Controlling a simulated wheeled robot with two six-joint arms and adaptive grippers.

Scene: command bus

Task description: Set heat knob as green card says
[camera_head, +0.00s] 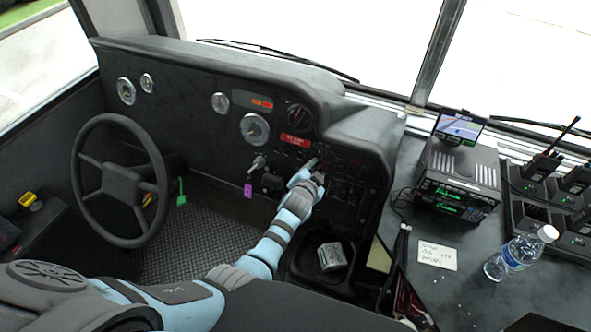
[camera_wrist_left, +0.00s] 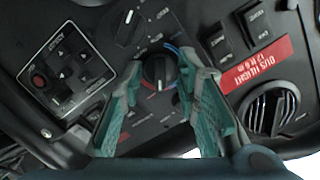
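The heat knob (camera_wrist_left: 158,72) is a black round knob with a pale pointer line and red and blue arcs around it, in the left wrist view. My left gripper (camera_wrist_left: 160,75) is open, with one teal finger on each side of the knob and a gap beside it. In the head view my left gripper (camera_head: 316,174) is at the dash panel, and hides the knob. A small green tag (camera_head: 181,191) hangs right of the steering wheel. A pale yellow-green card (camera_head: 378,254) lies by the console; I cannot read either. My right gripper is not in view.
Another black knob (camera_wrist_left: 127,29), rocker switches (camera_wrist_left: 254,20), a red label (camera_wrist_left: 255,60) and a round vent (camera_wrist_left: 270,107) surround the heat knob. A white handwritten note (camera_head: 437,256), a water bottle (camera_head: 517,252) and radios (camera_head: 545,165) are on the right counter.

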